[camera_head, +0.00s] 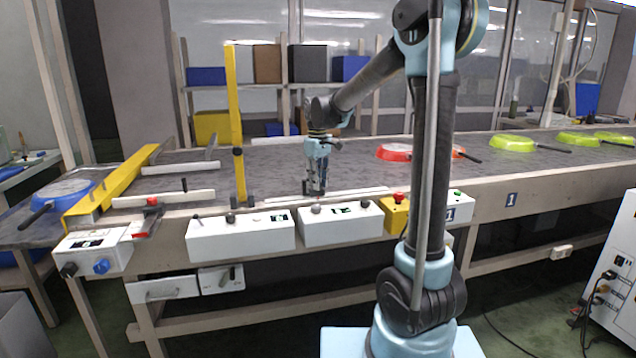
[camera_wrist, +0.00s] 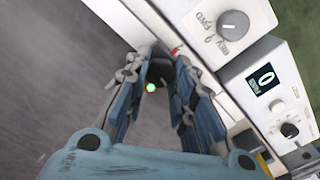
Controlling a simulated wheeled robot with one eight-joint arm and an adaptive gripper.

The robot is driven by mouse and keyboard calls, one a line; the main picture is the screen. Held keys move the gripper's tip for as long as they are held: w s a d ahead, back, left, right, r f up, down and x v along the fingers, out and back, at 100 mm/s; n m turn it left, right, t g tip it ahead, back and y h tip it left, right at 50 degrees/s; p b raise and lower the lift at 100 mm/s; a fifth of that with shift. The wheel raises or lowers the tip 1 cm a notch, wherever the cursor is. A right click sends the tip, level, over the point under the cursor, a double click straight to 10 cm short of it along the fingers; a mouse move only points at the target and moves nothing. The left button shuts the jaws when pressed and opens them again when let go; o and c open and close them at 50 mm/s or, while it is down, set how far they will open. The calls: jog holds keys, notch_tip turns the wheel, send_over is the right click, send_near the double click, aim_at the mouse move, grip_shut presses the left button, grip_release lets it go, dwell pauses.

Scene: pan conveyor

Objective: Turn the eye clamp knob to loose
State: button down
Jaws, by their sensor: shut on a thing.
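My gripper (camera_head: 316,189) points down at the belt's near edge, just behind the second white control box. In the wrist view, its blue fingers (camera_wrist: 160,92) stand either side of a small dark knob-like piece (camera_wrist: 158,73), apparently the eye clamp knob. A small bright spot, white and green, shows at this piece. The fingers are shut on it. They hide most of it, and no loose or tight marking on it can be read. In the head view the knob is hidden by the gripper.
White control boxes (camera_head: 240,240) (camera_head: 341,228) line the conveyor's front edge. In the wrist view, a FWD/REV dial (camera_wrist: 233,24) and a display reading 0 (camera_wrist: 265,79) sit close at right. A yellow post (camera_head: 235,120) stands left of my gripper. A red pan (camera_head: 394,152) lies at right.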

jog(key=shift+n, duration=1)
jog(key=shift+w, duration=0.1)
jog(key=c, duration=1.3)
grip_release()
notch_tip(320, 180, up, 12)
jog(key=shift+f, duration=0.1)
